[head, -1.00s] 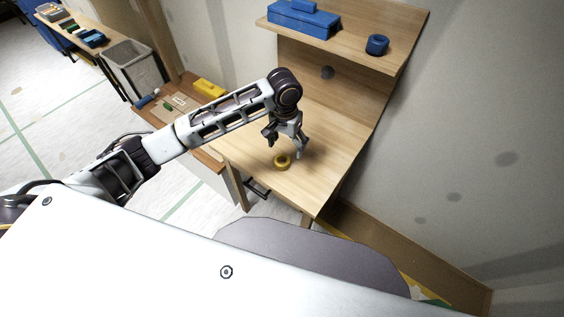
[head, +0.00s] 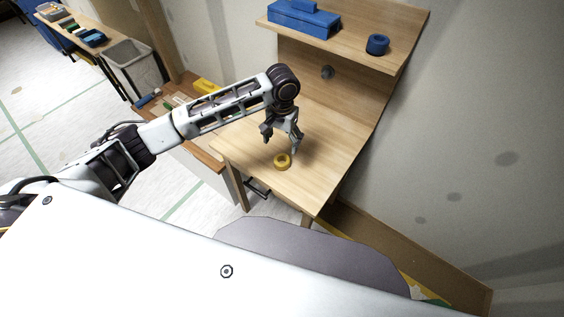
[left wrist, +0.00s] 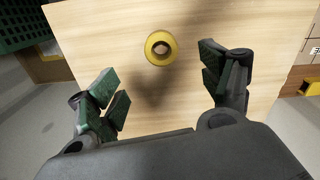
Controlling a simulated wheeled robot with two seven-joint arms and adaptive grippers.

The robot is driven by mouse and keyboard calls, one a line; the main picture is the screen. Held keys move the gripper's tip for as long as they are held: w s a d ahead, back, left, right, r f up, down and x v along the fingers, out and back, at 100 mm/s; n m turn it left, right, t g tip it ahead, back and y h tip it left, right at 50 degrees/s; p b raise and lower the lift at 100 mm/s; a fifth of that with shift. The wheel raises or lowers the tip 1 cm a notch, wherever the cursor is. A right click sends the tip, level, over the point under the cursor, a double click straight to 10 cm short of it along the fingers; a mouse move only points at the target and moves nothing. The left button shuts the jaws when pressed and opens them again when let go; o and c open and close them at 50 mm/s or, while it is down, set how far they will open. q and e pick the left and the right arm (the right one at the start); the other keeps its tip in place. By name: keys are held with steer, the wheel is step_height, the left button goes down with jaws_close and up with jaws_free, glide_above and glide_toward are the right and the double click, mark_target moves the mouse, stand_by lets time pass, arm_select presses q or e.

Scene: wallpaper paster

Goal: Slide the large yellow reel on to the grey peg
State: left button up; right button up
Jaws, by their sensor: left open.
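The yellow reel (head: 283,162) lies flat on the wooden table, near its front edge, with its hole facing up. It also shows in the left wrist view (left wrist: 160,48), ahead of the fingers and apart from them. My left gripper (head: 281,146) is open and empty, just above and behind the reel; its spread fingers also show in the left wrist view (left wrist: 163,88). The grey peg (head: 326,72) sticks out of the upright wooden back panel, below the shelf. Nothing is on the peg. My right gripper is not in view.
The wooden table (head: 335,150) is otherwise clear. A shelf above holds a blue box (head: 304,20) and a blue reel (head: 377,44). A lower bench at the left has a yellow block (head: 206,86). A grey bin (head: 132,66) stands farther left. A wall closes the right side.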

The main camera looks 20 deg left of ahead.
arm_select(q)
glide_toward(282, 160)
steer(key=shift+s+d+f, duration=0.2)
steer(key=shift+s+f, duration=0.1)
steer(key=shift+s, duration=0.3)
steer(key=shift+s+d+f, duration=0.15)
steer(key=shift+s+f, duration=0.1)
steer(key=shift+s, duration=0.35)
steer(key=shift+f, duration=0.25)
steer(key=shift+w+f, duration=0.1)
steer(key=shift+f, duration=2.5)
steer(key=c, duration=1.1)
